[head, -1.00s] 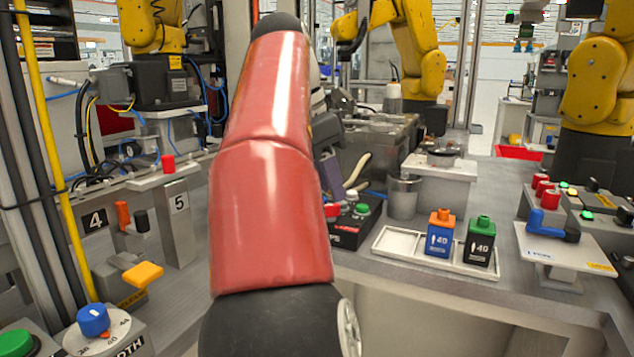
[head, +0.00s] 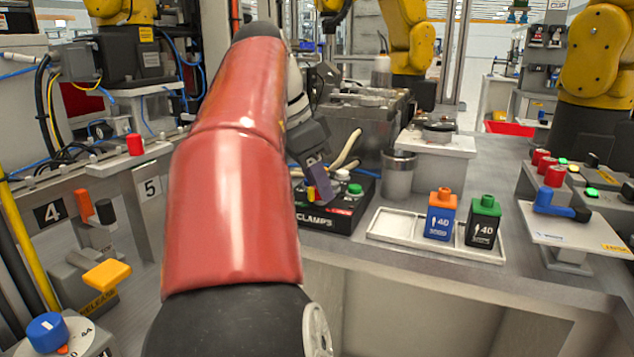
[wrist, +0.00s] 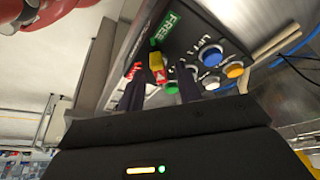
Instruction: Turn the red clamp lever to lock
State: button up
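The clamp lever (wrist: 158,70), small with yellow and red parts, stands on the face of the dark clamp box (wrist: 205,35). A green FREE label (wrist: 165,28) and a red label (wrist: 133,71) flank it. In the wrist view my gripper (wrist: 161,84) is open, with one dark finger on each side of the lever and visible gaps. Contact cannot be told. In the head view my gripper (head: 321,185) is at the CLAMPS box (head: 335,219), and my red arm and gripper hide much of the lever.
Green (wrist: 172,87), white (wrist: 211,83), blue (wrist: 211,55) and orange (wrist: 234,70) buttons sit close beside the lever. In the head view, a metal cup (head: 398,176) and a white tray (head: 392,226) with two small bottles stand right of the box.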

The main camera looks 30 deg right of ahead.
jog(key=shift+c, duration=0.2)
grip_shut()
